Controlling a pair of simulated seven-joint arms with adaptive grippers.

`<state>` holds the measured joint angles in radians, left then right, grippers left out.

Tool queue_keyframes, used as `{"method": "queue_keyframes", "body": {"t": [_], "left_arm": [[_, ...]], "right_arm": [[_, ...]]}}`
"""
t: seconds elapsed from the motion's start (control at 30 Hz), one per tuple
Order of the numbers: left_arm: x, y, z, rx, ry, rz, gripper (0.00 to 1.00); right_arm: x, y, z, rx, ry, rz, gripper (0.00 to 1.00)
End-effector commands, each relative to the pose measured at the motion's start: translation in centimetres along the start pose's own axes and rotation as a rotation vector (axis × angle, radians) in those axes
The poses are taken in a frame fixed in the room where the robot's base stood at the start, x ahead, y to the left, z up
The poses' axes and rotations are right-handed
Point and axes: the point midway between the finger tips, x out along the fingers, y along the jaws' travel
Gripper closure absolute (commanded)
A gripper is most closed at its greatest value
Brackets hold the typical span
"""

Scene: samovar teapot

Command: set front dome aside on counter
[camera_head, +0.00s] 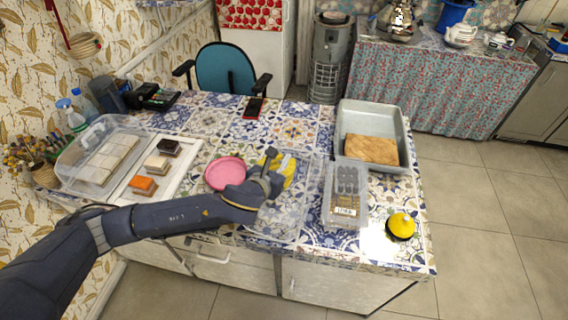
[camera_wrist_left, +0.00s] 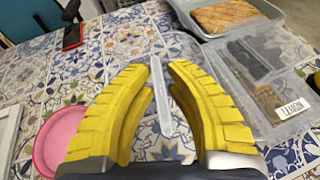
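A clear, see-through cover, which looks like the front dome (camera_head: 308,212), stands on the patterned counter (camera_head: 221,115). Its edges are faint, and my left forearm hides part of it. My left gripper (camera_head: 277,168) is over the cover, with yellow fingers apart. In the left wrist view a pale, clear bar, likely the cover's handle (camera_wrist_left: 158,95), runs between the fingers of my left gripper (camera_wrist_left: 160,68). I see a narrow gap beside it, and cannot tell whether either finger touches it. My right gripper is not in view.
A pink dish (camera_head: 224,173) is left of the cover. A clear labelled box (camera_head: 345,211) stands close on its right, with a grey tray (camera_head: 406,135) behind and a yellow-topped object (camera_head: 400,225) near the right edge. Another clear dome (camera_head: 82,165) is at left. Counter behind is freer, around a phone (camera_head: 254,107).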

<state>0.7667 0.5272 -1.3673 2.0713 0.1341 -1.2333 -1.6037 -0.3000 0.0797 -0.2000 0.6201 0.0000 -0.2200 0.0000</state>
Motion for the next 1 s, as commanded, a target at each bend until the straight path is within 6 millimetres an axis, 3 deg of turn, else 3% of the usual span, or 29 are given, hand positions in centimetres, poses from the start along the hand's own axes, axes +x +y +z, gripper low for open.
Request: {"method": "queue_keyframes", "body": {"t": [0.13, 0.47, 0.67, 1.0], "left_arm": [[0.0, 0.0, 0.0, 0.000, 0.001, 0.000, 0.69], [-0.3, 0.0, -0.1, -0.001, 0.003, 0.000, 0.69], [-2.8, 0.0, -0.1, -0.002, 0.003, -0.002, 0.69], [-8.6, -0.1, -0.1, -0.002, 0.002, -0.002, 0.69]], "right_arm": [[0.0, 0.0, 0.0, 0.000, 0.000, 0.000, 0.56], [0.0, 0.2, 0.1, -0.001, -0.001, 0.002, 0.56], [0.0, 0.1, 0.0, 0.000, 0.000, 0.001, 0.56], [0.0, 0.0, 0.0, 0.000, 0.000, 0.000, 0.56]]}}
